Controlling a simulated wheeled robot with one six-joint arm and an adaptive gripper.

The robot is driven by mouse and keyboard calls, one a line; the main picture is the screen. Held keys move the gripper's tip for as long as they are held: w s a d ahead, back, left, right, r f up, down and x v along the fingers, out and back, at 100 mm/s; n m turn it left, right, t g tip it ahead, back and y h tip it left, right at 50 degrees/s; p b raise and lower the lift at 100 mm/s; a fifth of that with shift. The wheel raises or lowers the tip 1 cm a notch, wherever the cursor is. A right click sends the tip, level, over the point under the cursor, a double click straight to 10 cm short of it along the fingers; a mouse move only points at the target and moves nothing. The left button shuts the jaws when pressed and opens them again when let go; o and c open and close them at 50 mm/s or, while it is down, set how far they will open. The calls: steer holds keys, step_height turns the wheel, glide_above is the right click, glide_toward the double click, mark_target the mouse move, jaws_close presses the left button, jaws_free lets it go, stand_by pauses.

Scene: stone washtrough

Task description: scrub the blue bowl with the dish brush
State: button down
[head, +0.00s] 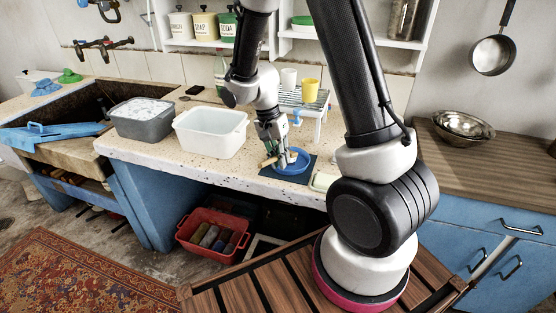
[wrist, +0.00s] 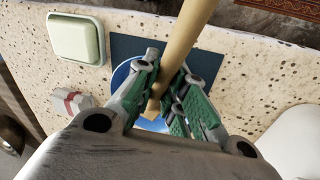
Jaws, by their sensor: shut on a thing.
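The blue bowl (head: 297,167) sits on a dark blue mat (head: 313,158) near the front edge of the stone counter. My gripper (head: 280,159) is down at the bowl, over its left side. It is shut on the wooden handle of the dish brush (head: 268,162). In the wrist view the pale handle (wrist: 187,32) passes between the green finger pads (wrist: 165,97) and slants across the mat (wrist: 208,68). Part of the bowl's rim (wrist: 122,73) shows behind the fingers. The brush's bristles are hidden, so I cannot tell whether they touch the bowl.
A white basin (head: 210,132) and a grey tub of suds (head: 143,125) stand left of the bowl. A small rack (head: 318,105) with a yellow cup (head: 311,88) stands behind. A red crate (head: 200,244) is below.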

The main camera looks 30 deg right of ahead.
steer(key=shift+w+d, duration=0.25)
steer(key=shift+d, duration=0.25)
steer(key=shift+s+a+f, duration=0.1)
steer(key=shift+s+a, duration=0.45)
steer(key=shift+a, duration=0.3)
steer(key=shift+s+a, duration=0.5)
steer(key=shift+a, duration=0.35)
steer(key=shift+w+d, duration=0.55)
steer(key=shift+d, duration=0.35)
steer(key=shift+w+d, duration=0.5)
steer(key=shift+d, duration=0.35)
stand_by(1.6)
steer(key=shift+r, duration=0.2)
steer(key=shift+s+d+v, duration=0.15)
steer(key=shift+v, duration=0.95)
steer(key=shift+s+d+v, duration=0.2)
steer(key=shift+v, duration=0.95)
steer(key=shift+s+d+v, duration=0.15)
steer(key=shift+v, duration=0.95)
steer(key=shift+r, duration=0.2)
steer(key=shift+f, duration=0.1)
steer(key=shift+w+a+f+m+h, duration=0.1)
steer(key=shift+a+f+m+h, duration=0.25)
steer(key=shift+f, duration=0.8)
steer(key=shift+w+a+f+m+h, duration=0.1)
steer(key=shift+f+m, duration=0.35)
steer(key=shift+f, duration=0.7)
steer(key=shift+w+a+f+m+h, duration=0.15)
steer(key=shift+f+m+h, duration=0.2)
steer(key=shift+f, duration=0.8)
